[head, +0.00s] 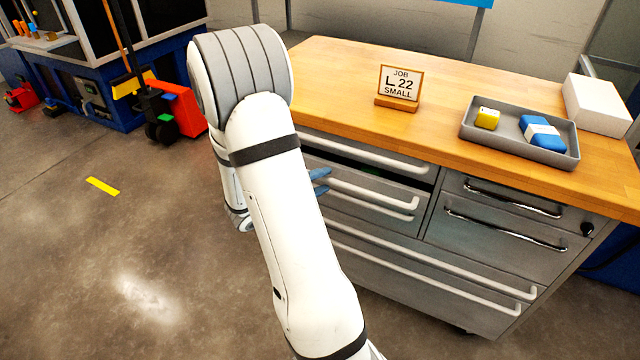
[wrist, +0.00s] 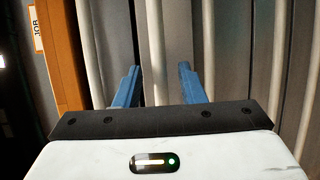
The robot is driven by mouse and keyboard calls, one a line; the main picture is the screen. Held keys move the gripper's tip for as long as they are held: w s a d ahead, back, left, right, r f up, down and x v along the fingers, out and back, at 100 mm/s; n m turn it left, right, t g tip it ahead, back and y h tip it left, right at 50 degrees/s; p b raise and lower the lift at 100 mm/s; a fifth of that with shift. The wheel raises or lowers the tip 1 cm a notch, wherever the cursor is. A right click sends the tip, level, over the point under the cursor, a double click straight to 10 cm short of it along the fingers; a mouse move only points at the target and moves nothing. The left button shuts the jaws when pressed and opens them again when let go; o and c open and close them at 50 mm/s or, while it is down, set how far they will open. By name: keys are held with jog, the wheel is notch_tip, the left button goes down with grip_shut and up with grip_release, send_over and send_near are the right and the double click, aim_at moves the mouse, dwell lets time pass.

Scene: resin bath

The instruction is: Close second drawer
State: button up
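The grey drawer cabinet (head: 480,240) stands under a wooden worktop. In its left column, the second drawer (head: 376,189) sits out a little, with a dark gap (head: 385,174) showing above its front, below the top drawer's handle (head: 370,152). How far it is out is hard to tell. My gripper (head: 320,181) is at the left end of the second drawer's front, partly hidden by my arm. In the wrist view my gripper's blue fingers (wrist: 158,68) are apart, with a pale handle bar (wrist: 154,45) running between them. I cannot tell whether they touch it.
The worktop (head: 330,75) holds a job sign (head: 399,84), a grey tray (head: 480,146) with yellow and blue blocks, and a white box (head: 597,104). Wide lower drawers (head: 430,275) and a right column with dark handles (head: 510,198) look shut.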

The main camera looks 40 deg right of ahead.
jog(key=shift+d, duration=0.25)
jog(key=shift+c, duration=0.2)
grip_shut()
dwell(0.3)
